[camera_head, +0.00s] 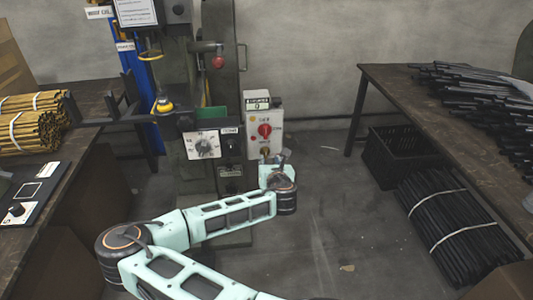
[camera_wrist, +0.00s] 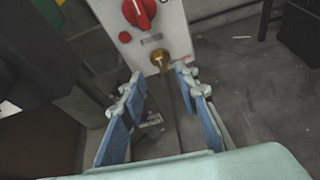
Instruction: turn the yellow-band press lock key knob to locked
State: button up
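The press (camera_head: 228,85) stands at the back centre, with a yellow band (camera_head: 152,58) around a part at its upper left. A white control box (camera_head: 277,122) is on its right side and carries a red rotary knob (camera_head: 264,130). Below that is a brass lock key knob (camera_head: 265,151), partly hidden by my gripper in the head view. In the wrist view the brass knob (camera_wrist: 160,60) shows clearly beyond the fingertips, near the box's lower edge. My gripper (camera_wrist: 163,88) is open and empty, its blue-padded fingers apart. The knob lies ahead of the gap, apart from the fingers.
A white dial panel (camera_head: 204,146) sits left of the box. A workbench (camera_head: 400,90) with black rods stands at right, a black crate (camera_head: 395,155) and bundled rods (camera_head: 455,220) below it. A left bench holds yellow rods (camera_head: 30,120). The floor between is mostly clear.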

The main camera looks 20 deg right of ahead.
aim_at(266, 153)
jog(key=shift+n, duration=0.5)
jog(key=b+x, duration=0.1)
jog(key=x, duration=0.6)
jog(key=b+x, duration=0.1)
jog(key=x, duration=0.2)
jog(key=shift+w+a+f+b, duration=0.1)
jog(key=shift+w+f+b, duration=0.15)
jog(key=shift+f, duration=0.2)
grip_shut()
